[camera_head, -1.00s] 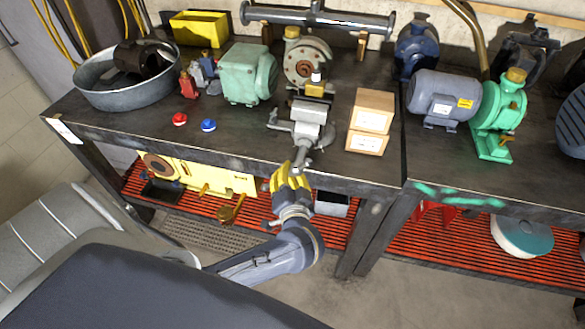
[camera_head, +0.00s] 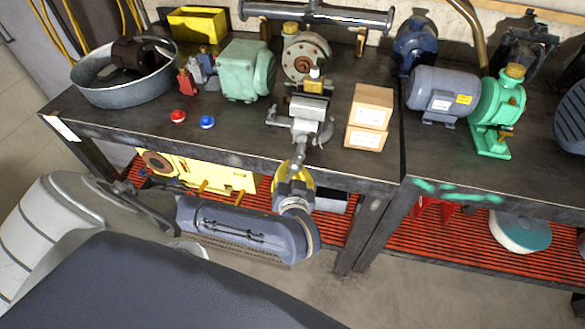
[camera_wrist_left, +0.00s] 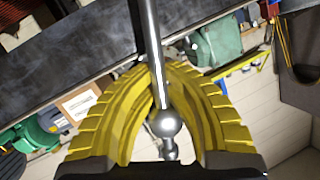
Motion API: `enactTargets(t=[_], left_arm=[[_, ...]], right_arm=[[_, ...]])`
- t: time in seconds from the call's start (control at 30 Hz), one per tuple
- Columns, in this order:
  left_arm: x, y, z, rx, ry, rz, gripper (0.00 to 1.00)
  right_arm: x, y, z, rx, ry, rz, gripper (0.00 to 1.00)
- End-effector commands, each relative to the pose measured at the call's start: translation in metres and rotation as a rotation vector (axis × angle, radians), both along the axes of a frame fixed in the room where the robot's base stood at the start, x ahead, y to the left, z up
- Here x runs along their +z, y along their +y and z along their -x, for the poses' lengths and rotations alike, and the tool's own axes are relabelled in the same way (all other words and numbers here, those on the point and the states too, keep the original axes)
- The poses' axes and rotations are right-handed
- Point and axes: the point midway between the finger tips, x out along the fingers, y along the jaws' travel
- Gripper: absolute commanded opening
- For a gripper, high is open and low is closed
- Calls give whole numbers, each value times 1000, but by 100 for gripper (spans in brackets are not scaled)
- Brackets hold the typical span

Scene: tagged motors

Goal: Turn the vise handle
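The grey vise (camera_head: 309,110) stands at the front edge of the dark workbench. Its metal handle (camera_head: 298,153) hangs at its front, partly hidden by my left gripper. My left gripper (camera_head: 292,172), with yellow ridged fingers, is just in front of the bench edge below the vise. In the left wrist view, the handle is a shiny bar with a ball end (camera_wrist_left: 166,123). The yellow fingers (camera_wrist_left: 162,78) close in on both sides of the bar, with the ball between them, nearer the palm. My right gripper is not in view.
Two cardboard boxes (camera_head: 369,115) stand right of the vise. A red button (camera_head: 178,116) and a blue button (camera_head: 207,122) lie left of it. A green motor (camera_head: 245,70) and a round pump (camera_head: 306,58) stand behind. A red slatted shelf (camera_head: 345,225) lies below.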

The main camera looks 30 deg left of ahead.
Motion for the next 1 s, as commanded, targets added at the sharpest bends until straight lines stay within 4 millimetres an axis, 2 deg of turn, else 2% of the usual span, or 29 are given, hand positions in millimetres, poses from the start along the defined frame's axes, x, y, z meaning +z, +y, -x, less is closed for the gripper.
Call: enactTargets(t=[0.87,1.0], left_arm=[[-4,-1,4,6,-13,73,0],[-3,-1,3,6,-15,72,15]], right_arm=[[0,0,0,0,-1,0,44],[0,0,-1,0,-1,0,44]])
